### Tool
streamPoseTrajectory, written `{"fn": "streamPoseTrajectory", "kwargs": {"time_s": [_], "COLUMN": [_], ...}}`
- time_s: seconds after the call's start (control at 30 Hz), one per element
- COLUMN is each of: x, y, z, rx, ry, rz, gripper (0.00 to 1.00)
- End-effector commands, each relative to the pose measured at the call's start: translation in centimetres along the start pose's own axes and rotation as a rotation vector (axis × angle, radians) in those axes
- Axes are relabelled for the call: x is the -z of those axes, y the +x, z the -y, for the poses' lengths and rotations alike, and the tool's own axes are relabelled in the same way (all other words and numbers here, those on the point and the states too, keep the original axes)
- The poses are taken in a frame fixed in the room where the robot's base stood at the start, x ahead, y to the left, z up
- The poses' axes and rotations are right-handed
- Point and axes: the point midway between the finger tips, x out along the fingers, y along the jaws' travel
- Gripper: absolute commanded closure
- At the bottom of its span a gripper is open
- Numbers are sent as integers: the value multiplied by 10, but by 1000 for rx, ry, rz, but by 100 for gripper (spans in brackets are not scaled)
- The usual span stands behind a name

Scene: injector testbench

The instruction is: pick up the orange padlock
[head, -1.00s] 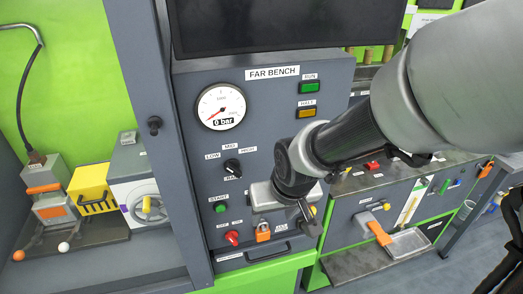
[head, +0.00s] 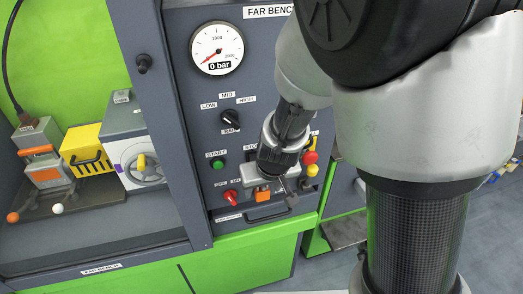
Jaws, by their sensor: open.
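The orange padlock (head: 263,195) hangs low on the grey front panel of the far bench in the head view, right of the red OFF/ON knob. The wrist and gripper partly cover its upper side. My gripper (head: 275,188) is open and very near the padlock, just above and to its right. The picture does not show whether the fingers stand around the padlock or only in front of it.
The red knob (head: 230,197), green START button (head: 218,164) and black selector (head: 230,120) sit close by on the panel. A dark drawer handle (head: 268,212) runs just below the padlock. Red and yellow buttons (head: 311,164) stand to the right.

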Motion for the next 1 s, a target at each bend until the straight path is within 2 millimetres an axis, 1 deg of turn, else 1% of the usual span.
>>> {"fn": "streamPoseTrajectory", "kwargs": {"time_s": [0.13, 0.3, 0.4, 0.5, 0.73, 0.97, 1.0], "x": [0, 1, 2, 3, 4, 4, 3], "y": [12, 39, 50, 55, 54, 54, 54], "z": [-2, -9, -8, -8, -7, -7, -7], "rx": [-1, -1, 0, 1, 1, 1, 1], "ry": [2, 3, 0, 1, -1, 0, 0], "rz": [1, 2, 3, 1, 0, 0, 0], "gripper": [45, 45, 45, 45, 45, 84, 91]}}
